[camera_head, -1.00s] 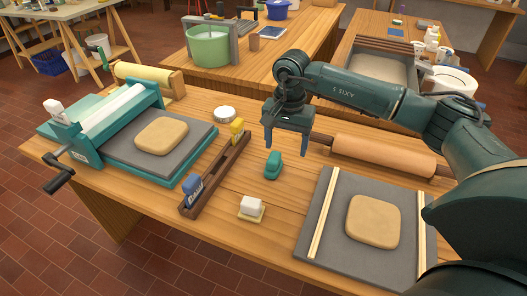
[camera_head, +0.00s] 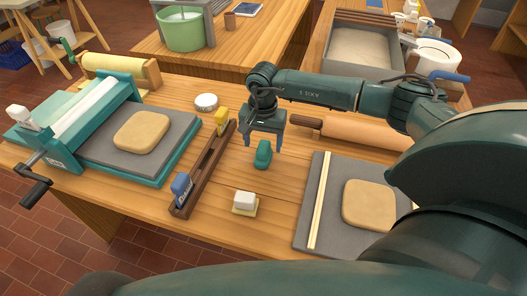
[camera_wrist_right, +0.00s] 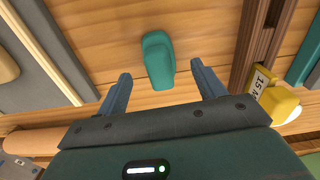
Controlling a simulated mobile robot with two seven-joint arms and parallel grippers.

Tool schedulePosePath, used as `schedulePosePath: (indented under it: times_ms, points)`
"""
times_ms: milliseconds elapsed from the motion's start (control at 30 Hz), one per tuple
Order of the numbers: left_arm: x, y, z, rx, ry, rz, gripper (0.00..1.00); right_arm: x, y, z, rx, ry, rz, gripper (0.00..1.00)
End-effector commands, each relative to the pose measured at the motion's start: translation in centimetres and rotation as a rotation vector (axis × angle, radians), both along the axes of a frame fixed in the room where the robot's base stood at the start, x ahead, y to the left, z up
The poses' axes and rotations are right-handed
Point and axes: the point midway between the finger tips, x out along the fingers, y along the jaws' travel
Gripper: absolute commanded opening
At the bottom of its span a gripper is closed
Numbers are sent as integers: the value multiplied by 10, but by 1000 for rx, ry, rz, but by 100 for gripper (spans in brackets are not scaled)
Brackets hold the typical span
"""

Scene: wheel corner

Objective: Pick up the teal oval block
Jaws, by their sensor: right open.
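The teal oval block (camera_head: 263,154) stands on the wooden table, right of the dark slotted rail. My right gripper (camera_head: 264,146) is open and empty, pointing down close over the block; in the head view the block lies just below and between the two fingertips. In the right wrist view the teal oval block (camera_wrist_right: 158,62) shows beyond the open fingers of the right gripper (camera_wrist_right: 161,76), roughly centred between them and apart from both. My left gripper is not in view.
The dark rail (camera_head: 207,165) holds a blue and a yellow block. A white block on a yellow base (camera_head: 244,203) is in front. A grey board (camera_head: 318,230) with a clay slab and a rolling pin (camera_head: 360,132) lie right. A teal slab roller (camera_head: 95,170) stands left.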

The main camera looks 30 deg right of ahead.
Motion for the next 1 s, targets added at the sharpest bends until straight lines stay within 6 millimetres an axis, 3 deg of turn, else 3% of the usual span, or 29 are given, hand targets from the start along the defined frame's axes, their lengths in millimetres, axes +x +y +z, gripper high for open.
schedulePosePath:
  times_ms: [300, 567, 1000]
  points:
    - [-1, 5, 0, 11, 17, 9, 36, 0, -3, -42, -1, 2, 1, 69]
    - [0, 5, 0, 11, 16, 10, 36, 0, -3, -45, -1, 1, 1, 69]
    - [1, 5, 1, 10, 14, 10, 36, 1, -3, -44, -1, 1, 1, 34]
